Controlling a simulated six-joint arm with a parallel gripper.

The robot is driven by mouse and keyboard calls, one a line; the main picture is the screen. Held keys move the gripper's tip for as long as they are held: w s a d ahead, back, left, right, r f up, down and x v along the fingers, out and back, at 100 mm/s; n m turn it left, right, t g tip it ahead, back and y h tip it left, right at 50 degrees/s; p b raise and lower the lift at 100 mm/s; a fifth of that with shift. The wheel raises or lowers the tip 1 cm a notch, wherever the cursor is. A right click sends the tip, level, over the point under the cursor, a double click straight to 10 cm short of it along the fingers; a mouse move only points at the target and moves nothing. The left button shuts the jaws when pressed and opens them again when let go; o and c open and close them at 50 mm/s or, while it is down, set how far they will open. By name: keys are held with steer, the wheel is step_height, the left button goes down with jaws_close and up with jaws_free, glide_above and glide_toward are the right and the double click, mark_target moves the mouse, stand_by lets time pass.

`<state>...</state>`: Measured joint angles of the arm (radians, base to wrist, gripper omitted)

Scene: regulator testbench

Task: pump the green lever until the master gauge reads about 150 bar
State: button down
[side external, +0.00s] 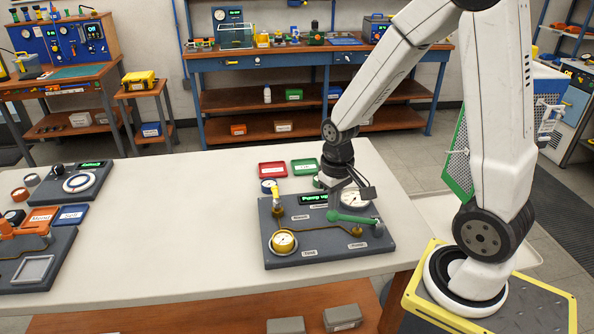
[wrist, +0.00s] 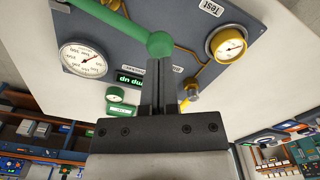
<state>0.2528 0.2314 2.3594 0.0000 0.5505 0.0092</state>
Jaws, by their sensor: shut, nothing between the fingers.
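The green lever (side external: 351,218) is on the dark test board (side external: 318,258), its rod running from a round knob to a pivot at the board's right side. In the wrist view the green knob (wrist: 160,44) sits right at the tips of my gripper (wrist: 160,62). The fingers are shut together and empty; I cannot tell whether they touch the knob. A large white gauge (wrist: 83,58), probably the master, also shows in the side view (side external: 355,199); its reading is too small to tell. A yellow gauge (side external: 284,242) labelled Test is at the front left, also in the wrist view (wrist: 227,43).
A green-lit display (side external: 315,198) on the board reads "Pump up". A yellow-handled valve (side external: 276,194) stands at the board's back left. Red (side external: 272,169) and green (side external: 305,166) trays lie behind it.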

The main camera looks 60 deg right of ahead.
mark_target(333, 214)
steer(key=shift+f, duration=2.85)
stand_by(0.3)
steer(key=shift+r, duration=3.25)
steer(key=shift+f, duration=0.1)
steer(key=shift+f, duration=2.45)
